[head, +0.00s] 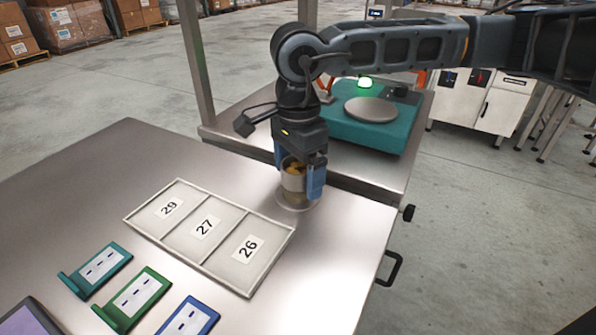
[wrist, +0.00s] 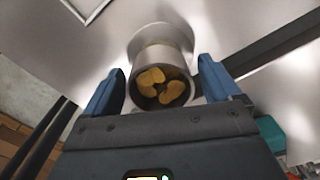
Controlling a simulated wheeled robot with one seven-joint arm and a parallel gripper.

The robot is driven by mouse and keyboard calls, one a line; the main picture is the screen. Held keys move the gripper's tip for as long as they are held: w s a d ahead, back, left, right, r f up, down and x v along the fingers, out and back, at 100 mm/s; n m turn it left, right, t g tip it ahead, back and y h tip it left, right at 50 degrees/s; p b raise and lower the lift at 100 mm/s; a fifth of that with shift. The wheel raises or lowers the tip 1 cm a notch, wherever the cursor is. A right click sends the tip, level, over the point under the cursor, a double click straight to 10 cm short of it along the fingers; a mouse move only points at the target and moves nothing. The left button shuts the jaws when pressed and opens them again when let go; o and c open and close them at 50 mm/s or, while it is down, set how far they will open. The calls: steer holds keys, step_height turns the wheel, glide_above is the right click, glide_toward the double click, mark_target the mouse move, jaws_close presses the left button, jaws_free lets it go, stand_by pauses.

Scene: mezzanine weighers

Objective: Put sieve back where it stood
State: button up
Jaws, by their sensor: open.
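The sieve appears to be a small metal cylinder (head: 293,183) with yellow-brown pieces inside. It stands upright on a pale round base or dish (head: 296,203) on the steel table, right of the numbered tray. My gripper (head: 299,178) is over it, pointing down, with blue fingers on either side. In the wrist view the cylinder (wrist: 150,101) lies between the open fingers (wrist: 160,82), with visible gaps at both sides. The fingers partly hide the cylinder in the head view.
A shallow tray (head: 190,247) has compartments labelled 29, 27 and 26. Teal, green and blue card holders (head: 140,297) lie at the front left. A teal scale (head: 345,126) with a round plate and lit green lamp stands on a bench behind. The right table corner is clear.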

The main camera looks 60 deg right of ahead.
mark_target(299, 166)
step_height(299, 166, up, 12)
steer(key=shift+f, duration=0.25)
stand_by(0.6)
